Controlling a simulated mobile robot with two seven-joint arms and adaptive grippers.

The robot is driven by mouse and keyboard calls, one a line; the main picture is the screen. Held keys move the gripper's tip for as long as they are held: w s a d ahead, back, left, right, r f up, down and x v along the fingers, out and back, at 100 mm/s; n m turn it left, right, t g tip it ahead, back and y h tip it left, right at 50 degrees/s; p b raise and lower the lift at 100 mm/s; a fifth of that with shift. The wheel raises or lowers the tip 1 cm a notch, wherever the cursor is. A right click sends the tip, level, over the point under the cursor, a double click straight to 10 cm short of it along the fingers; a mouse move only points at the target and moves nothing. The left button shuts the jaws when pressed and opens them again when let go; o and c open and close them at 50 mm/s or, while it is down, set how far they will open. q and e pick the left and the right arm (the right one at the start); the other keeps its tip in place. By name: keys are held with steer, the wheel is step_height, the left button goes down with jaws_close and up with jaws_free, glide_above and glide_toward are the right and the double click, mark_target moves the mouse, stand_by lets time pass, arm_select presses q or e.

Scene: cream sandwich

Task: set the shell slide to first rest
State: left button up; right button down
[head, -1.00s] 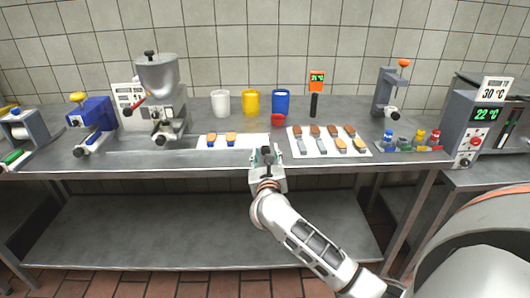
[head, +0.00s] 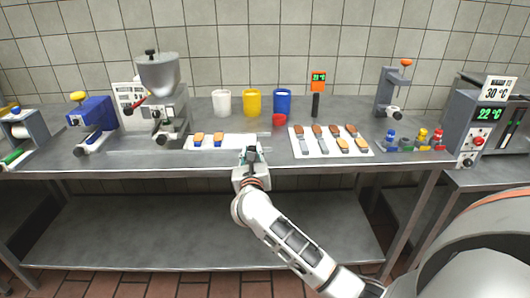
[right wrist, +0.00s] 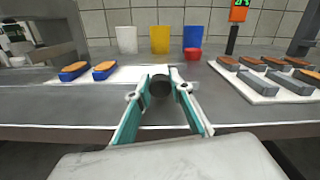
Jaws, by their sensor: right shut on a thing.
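The shell slide is a white plate (head: 228,142) at the front of the bench. Two shells with orange-brown tops and blue cups (head: 198,139) stand on its left part. My right gripper (head: 251,156) is at the slide's right end, at the bench's front edge. In the right wrist view its teal fingers (right wrist: 161,92) are shut on a dark round knob (right wrist: 160,84) at the near side of the white slide (right wrist: 130,76). The filling machine with a grey hopper (head: 158,76) stands to the left; the shells are to the right of its spout. My left gripper is out of view.
White, yellow and blue cups (head: 251,103) and a small red bowl (head: 279,119) stand behind. A white tray of filled shell moulds (head: 330,155) lies to the right. A grey track (head: 135,147) left of the slide is clear. A blue machine (head: 90,118) stands further left.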

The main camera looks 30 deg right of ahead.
mark_target(221, 160)
steer(key=w+a, duration=0.1)
steer(key=a, duration=0.2)
steer(key=w+a+b, duration=0.1)
steer(key=w+a, duration=0.1)
steer(key=w+a+b, duration=0.1)
steer(key=w+a, duration=0.1)
steer(key=a, duration=0.1)
steer(key=shift+w+a+f, duration=0.1)
steer(key=shift+a+f, duration=0.15)
steer(key=shift+a, duration=0.05)
steer(key=shift+w+a+r, duration=0.1)
steer(key=c, duration=1.8)
jaws_free()
steer(key=shift+r, duration=0.1)
steer(key=v, duration=1.2)
